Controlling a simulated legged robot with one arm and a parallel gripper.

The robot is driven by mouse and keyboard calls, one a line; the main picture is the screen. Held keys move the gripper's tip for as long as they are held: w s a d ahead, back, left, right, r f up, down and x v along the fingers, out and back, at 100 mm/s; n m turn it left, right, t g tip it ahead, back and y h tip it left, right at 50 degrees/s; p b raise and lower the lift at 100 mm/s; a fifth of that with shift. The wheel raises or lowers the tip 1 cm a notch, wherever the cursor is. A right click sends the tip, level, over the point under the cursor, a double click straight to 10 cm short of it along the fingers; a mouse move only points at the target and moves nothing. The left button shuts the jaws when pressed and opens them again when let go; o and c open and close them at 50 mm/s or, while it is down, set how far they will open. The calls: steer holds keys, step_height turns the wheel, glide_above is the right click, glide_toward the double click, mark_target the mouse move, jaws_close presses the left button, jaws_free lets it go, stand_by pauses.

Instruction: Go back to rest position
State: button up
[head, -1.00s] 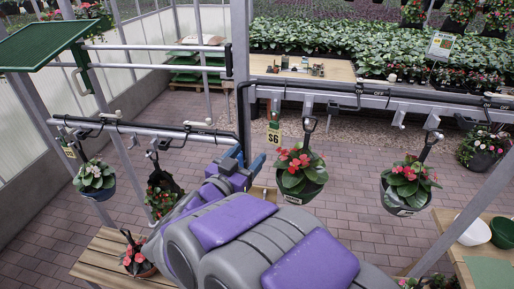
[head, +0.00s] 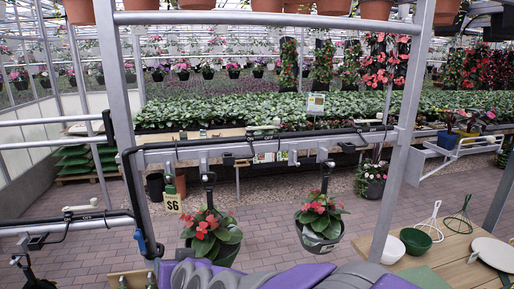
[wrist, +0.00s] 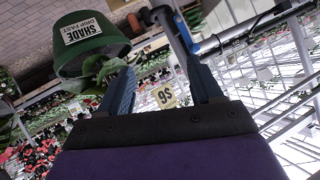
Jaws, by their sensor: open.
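My gripper (wrist: 158,72) shows in the wrist view with its two blue fingers spread apart and nothing between them. A yellow S6 tag (wrist: 166,95) shows in the background between the fingers. In the head view, only the purple and grey top of my arm (head: 290,278) shows along the bottom edge; the gripper cannot be made out there. A green pot (wrist: 95,42) labelled SHADE DRIP FAST appears upside down to the left of the fingers in the wrist view, apart from them.
Two red-flowered hanging pots, left (head: 212,235) and right (head: 320,220), hang from a grey rail (head: 260,150) ahead. A wooden table (head: 460,250) with bowls stands at right. A metal post (head: 128,150) rises at left.

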steer(key=s+d+f+m+g+h+b, duration=0.1)
steer(key=s+d+f+g+h+b, duration=0.1)
steer(key=s+d+f, duration=0.4)
steer(key=s+d+f+m+g+h+b, duration=0.1)
steer(key=s+d+f+g+b, duration=0.3)
steer(key=s+d, duration=0.9)
steer(key=s+d+f+m+g+h+b, duration=0.1)
steer(key=s+d+f+g+h+b, duration=0.2)
steer(key=s+d+f, duration=0.6)
steer(key=s+d+g+h, duration=0.1)
steer(key=d+g, duration=0.1)
steer(key=d, duration=0.2)
steer(key=shift+s+g, duration=0.2)
steer(key=shift+g, duration=0.1)
steer(key=shift+d, duration=0.1)
